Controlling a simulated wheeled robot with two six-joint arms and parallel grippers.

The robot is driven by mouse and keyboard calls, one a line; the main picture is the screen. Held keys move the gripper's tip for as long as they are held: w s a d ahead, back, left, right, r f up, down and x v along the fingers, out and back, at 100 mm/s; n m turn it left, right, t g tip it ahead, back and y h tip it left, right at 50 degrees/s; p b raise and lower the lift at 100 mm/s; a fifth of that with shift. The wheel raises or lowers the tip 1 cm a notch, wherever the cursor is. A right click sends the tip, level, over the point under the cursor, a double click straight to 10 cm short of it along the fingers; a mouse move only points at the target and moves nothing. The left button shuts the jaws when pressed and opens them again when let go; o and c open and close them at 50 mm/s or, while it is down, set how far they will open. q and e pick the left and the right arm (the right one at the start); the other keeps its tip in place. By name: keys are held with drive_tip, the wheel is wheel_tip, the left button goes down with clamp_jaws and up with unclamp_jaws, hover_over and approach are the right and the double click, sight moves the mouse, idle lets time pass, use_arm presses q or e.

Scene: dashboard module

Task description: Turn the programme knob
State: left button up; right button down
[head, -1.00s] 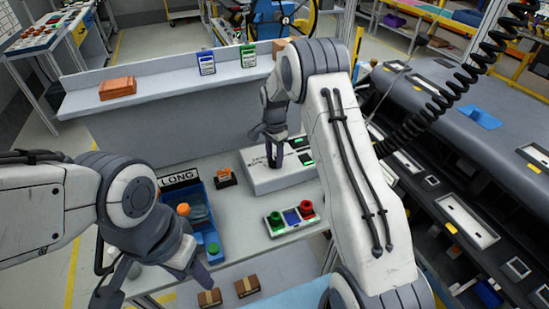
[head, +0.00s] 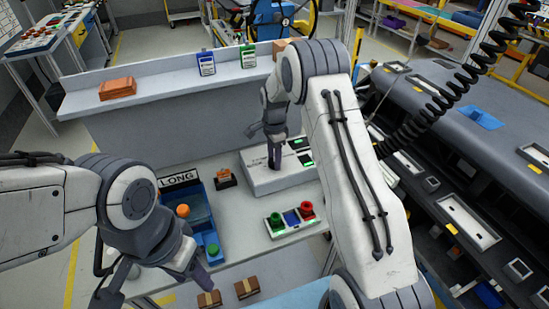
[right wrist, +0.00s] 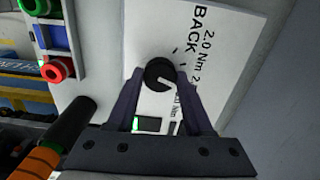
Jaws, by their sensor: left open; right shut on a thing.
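A round black knob with a white pointer mark (right wrist: 159,73) sits on a white panel (right wrist: 222,48) printed "BACK" and "2.0 Nm" in the right wrist view. My right gripper (right wrist: 160,84) is shut on the knob, one finger on each side. The pointer slants toward the lower right of that view. In the head view the white module (head: 262,182) stands on the bench, and my right gripper (head: 272,160) reaches down onto it, hiding the knob. My left gripper (head: 155,284) is open and empty at the lower left, away from the module.
A small box with green and red buttons (head: 291,222) stands in front of the module. A blue tray labelled "LONG" (head: 199,190) is to its left, near an orange block (head: 226,178). Small brown boxes (head: 246,287) lie at the front. A shelf (head: 170,80) runs behind.

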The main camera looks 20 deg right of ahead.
drive_tip(key=shift+c, duration=1.5)
unclamp_jaws()
wheel_tip(320, 180, up, 11)
drive_tip(key=b, duration=0.2)
drive_tip(key=shift+f, duration=0.2)
